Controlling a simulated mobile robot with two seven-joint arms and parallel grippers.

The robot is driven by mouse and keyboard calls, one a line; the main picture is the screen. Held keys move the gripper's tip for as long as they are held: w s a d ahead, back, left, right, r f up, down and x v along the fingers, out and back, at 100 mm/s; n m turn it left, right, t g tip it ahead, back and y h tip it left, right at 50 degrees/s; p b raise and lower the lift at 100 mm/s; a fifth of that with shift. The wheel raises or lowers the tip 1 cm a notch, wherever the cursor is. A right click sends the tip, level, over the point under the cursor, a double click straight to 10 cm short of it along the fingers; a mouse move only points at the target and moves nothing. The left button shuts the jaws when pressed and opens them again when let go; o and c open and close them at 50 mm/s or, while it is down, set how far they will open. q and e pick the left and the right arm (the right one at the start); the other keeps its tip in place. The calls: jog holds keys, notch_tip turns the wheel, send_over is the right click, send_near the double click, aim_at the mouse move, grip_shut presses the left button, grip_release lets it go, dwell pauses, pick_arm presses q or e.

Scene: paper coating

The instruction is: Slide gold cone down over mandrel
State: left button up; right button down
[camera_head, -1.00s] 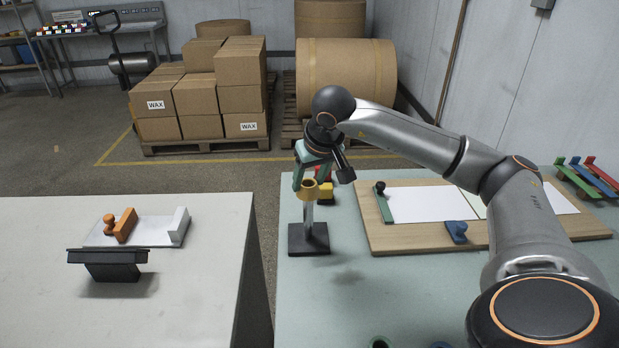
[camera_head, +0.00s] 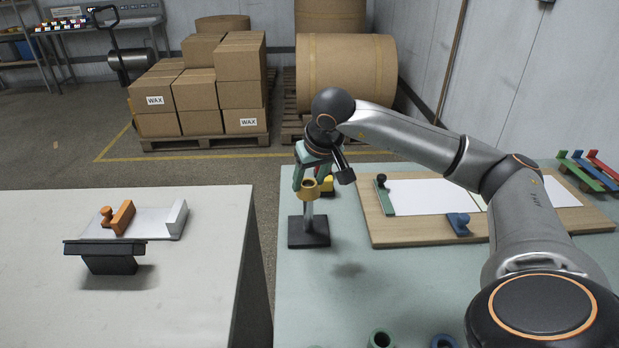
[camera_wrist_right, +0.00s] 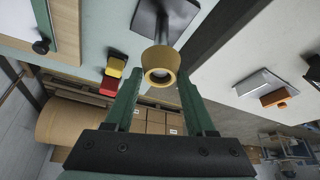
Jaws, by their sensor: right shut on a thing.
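The gold cone (camera_head: 309,189) is held between the green fingers of my right gripper (camera_head: 308,180), which is shut on it. In the right wrist view, the cone (camera_wrist_right: 160,62) shows between the fingertips, its open end facing the camera, with something pale grey inside. The mandrel (camera_head: 308,214) is a grey metal post standing on a square black base (camera_head: 309,232). The cone lines up with the top of the post in the head view. How far the post reaches into the cone is hidden. My left gripper is not in view.
A wooden board (camera_head: 400,237) with white sheets lies to the right.

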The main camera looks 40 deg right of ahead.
jog(key=shift+f, duration=0.25)
jog(key=shift+c, duration=0.8)
grip_release()
jog(key=shift+r, duration=0.1)
jog(key=v, duration=1.2)
jog(key=shift+r, duration=0.15)
jog(key=shift+s+a, duration=0.1)
